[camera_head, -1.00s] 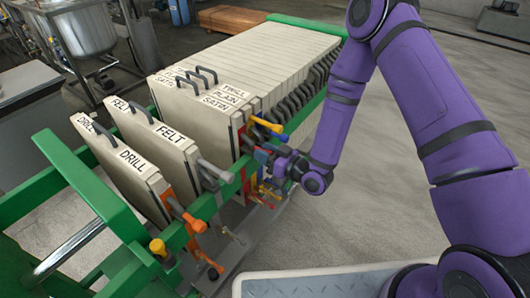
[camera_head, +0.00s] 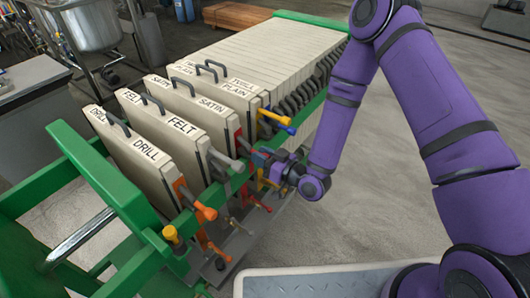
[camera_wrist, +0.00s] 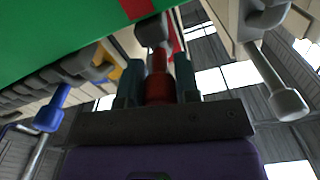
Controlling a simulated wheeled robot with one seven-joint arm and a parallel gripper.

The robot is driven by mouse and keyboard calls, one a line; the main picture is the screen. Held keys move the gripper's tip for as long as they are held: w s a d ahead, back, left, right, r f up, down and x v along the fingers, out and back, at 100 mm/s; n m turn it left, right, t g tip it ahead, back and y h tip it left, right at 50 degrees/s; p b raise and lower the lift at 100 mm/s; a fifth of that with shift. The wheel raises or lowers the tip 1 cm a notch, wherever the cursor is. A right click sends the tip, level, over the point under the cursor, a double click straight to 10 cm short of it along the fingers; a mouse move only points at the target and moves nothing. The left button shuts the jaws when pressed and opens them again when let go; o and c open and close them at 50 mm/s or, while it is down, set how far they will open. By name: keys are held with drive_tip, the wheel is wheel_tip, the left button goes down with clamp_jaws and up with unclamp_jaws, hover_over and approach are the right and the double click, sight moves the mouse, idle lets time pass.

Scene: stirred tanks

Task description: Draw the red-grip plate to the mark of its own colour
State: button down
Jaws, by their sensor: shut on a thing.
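The red-grip plate is the pale SATIN plate (camera_head: 205,108), with a red strip on its near edge. It stands between the FELT plate (camera_head: 172,140) and the pack with the TWILL and PLAIN plates (camera_head: 240,90), with gaps either side. My gripper (camera_head: 262,161) is at the green rail (camera_head: 222,196). In the wrist view, its two teal fingers (camera_wrist: 158,80) are shut around the red grip (camera_wrist: 158,72). A red mark (camera_wrist: 136,8) shows on the rail's green face close above the grip. In the head view my gripper hides most of the grip.
The orange grip (camera_head: 205,212) of the DRILL plate (camera_head: 140,155) and the grey grip (camera_head: 228,161) of FELT jut out to the left. Yellow and blue grips jut out behind my gripper. Several small levers hang below the rail. A pale tray top (camera_head: 340,283) lies in front.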

drive_tip(key=c, duration=0.8)
unclamp_jaws()
drive_tip(key=shift+c, duration=0.2)
drive_tip(key=shift+d, duration=0.1)
drive_tip(key=v, duration=1)
drive_tip(key=shift+s+d, duration=0.25)
drive_tip(key=shift+s, duration=0.05)
